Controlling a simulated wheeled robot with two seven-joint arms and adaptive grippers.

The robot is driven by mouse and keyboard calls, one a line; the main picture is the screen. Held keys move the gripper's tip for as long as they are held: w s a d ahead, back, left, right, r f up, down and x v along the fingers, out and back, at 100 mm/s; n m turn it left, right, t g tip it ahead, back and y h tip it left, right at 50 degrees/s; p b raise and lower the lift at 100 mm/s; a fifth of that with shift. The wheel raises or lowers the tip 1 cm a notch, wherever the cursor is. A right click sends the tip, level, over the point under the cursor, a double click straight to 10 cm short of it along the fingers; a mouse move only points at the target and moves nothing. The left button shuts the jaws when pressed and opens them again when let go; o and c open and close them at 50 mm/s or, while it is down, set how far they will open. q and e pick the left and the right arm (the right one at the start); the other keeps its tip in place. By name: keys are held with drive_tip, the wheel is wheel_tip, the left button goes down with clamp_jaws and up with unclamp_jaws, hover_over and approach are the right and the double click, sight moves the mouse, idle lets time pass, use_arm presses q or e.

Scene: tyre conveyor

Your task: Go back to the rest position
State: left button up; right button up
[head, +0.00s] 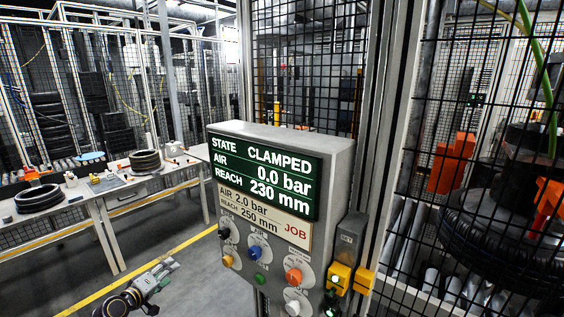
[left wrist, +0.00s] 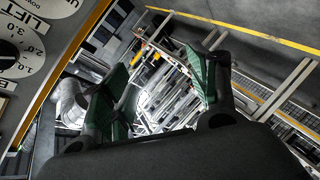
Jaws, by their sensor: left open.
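My left gripper (head: 163,275) shows low in the head view, in front of the floor and to the left of the control box (head: 340,165). In the left wrist view its two green-padded fingers (left wrist: 160,85) stand apart with nothing between them. The box's screen (head: 265,172) reads STATE CLAMPED, AIR 0.0 bar, REACH 230 mm. The job plate (head: 262,212) below reads AIR 2.0 bar, REACH 250 mm. The gripper is apart from the box's knobs. I cannot make out my right gripper.
The control panel with a LIFT dial (left wrist: 10,50) fills the left of the wrist view. Mesh fencing stands behind the box, with a tyre (head: 500,235) behind it at right. A workbench (head: 85,205) with tyres stands at left. The floor between is clear.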

use_arm(q)
drive_tip(key=s+a+f+m+g+y, duration=0.15)
drive_tip(key=s+f, duration=0.25)
drive_tip(key=f, duration=0.6)
drive_tip(key=s+a+f+m+g+y, duration=0.1)
drive_tip(key=s+f+m, duration=0.2)
drive_tip(key=f, duration=0.7)
drive_tip(key=s+a+f+m+g+y, duration=0.15)
drive_tip(key=s+f, duration=0.25)
drive_tip(key=f, duration=0.6)
drive_tip(key=s+d+f+m+g+b, duration=0.1)
drive_tip(key=s+d+f+m+g, duration=0.15)
drive_tip(key=s+f, duration=0.55)
drive_tip(key=s+d+f+m+g, duration=0.1)
drive_tip(key=s+d+f+m, duration=0.15)
drive_tip(key=s+f, duration=0.6)
drive_tip(key=s+d+f+g+b, duration=0.1)
drive_tip(key=s+d+f, duration=0.3)
drive_tip(key=s, duration=0.7)
drive_tip(key=s+d+f+g+b, duration=0.1)
drive_tip(key=s+d+f, duration=0.4)
drive_tip(key=s, duration=0.6)
drive_tip(key=s+d+f+m+g+h, duration=0.1)
drive_tip(key=s+d+f+g, duration=0.2)
drive_tip(key=s, duration=0.8)
wheel_tip(320, 180, down, 2)
drive_tip(key=shift+s+d+f+b, duration=0.15)
drive_tip(key=shift+d+b, duration=0.25)
drive_tip(key=shift+d, duration=0.45)
